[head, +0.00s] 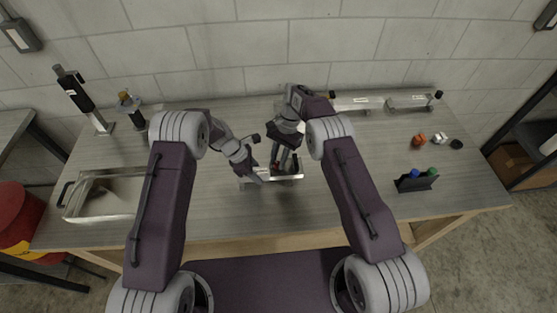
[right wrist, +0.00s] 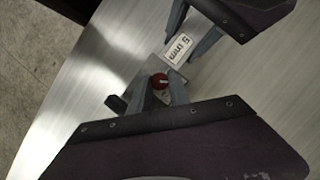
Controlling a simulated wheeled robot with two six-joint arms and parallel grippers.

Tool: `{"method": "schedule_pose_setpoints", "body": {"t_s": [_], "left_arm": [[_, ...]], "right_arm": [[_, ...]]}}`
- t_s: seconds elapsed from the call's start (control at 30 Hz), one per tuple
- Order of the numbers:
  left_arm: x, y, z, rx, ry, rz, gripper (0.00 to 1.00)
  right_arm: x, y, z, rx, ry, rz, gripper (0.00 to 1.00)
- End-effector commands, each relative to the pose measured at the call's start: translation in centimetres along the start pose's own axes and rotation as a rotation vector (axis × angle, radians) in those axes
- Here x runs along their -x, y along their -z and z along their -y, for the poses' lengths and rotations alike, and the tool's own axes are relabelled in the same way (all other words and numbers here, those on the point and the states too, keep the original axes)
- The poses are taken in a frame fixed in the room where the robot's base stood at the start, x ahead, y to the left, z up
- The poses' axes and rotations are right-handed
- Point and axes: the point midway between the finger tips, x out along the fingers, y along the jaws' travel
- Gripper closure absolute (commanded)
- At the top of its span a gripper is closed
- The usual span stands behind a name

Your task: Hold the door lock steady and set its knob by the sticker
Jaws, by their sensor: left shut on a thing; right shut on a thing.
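The door lock (head: 291,177) is a small silver metal body near the middle of the bench, partly hidden by my grippers. In the right wrist view its metal plate (right wrist: 138,86) carries a round red knob (right wrist: 159,81) with a light mark. A white sticker (right wrist: 179,47) on the lock reads "5 mm". My left gripper (head: 257,178) is shut on the lock, its fingers on either side of the stickered part. My right gripper (head: 281,168) comes from above and is shut on the knob, one finger on each side in the right wrist view.
A metal tray (head: 85,213) lies on the left, with upright fixtures (head: 101,124) behind it. Silver bar-handled parts (head: 358,103) lie at the back right. Small coloured knobs (head: 419,140) and a black holder (head: 417,184) stand on the right. Bench around the lock is clear.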

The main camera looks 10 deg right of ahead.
Motion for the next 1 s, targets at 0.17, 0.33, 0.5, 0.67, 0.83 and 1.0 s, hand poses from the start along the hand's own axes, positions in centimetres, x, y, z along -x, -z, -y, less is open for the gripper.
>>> {"method": "schedule_pose_setpoints", "body": {"t_s": [0.17, 0.33, 0.5, 0.67, 0.83, 1.0], "left_arm": [[-0.04, -0.03, 0.13, -0.003, 0.004, 0.0, 1.0], [-0.05, -0.03, 0.14, -0.003, 0.004, 0.0, 1.0], [-0.06, -0.03, 0.16, -0.003, 0.005, 0.0, 1.0], [-0.06, -0.02, 0.16, -0.002, 0.005, 0.0, 1.0], [-0.07, -0.02, 0.16, -0.001, 0.005, 0.0, 1.0], [-0.07, -0.02, 0.15, -0.001, 0.005, 0.0, 1.0]], "right_arm": [[0.03, 0.04, 0.21, 0.086, -0.031, -0.002, 1.0], [0.05, 0.03, 0.2, 0.136, -0.052, -0.003, 1.0], [0.08, 0.0, 0.19, 0.16, -0.062, -0.003, 1.0], [0.08, -0.03, 0.15, 0.165, -0.065, -0.002, 1.0], [0.08, -0.03, 0.15, 0.164, -0.065, -0.002, 1.0], [0.08, -0.03, 0.14, 0.163, -0.065, -0.002, 0.55]]}}
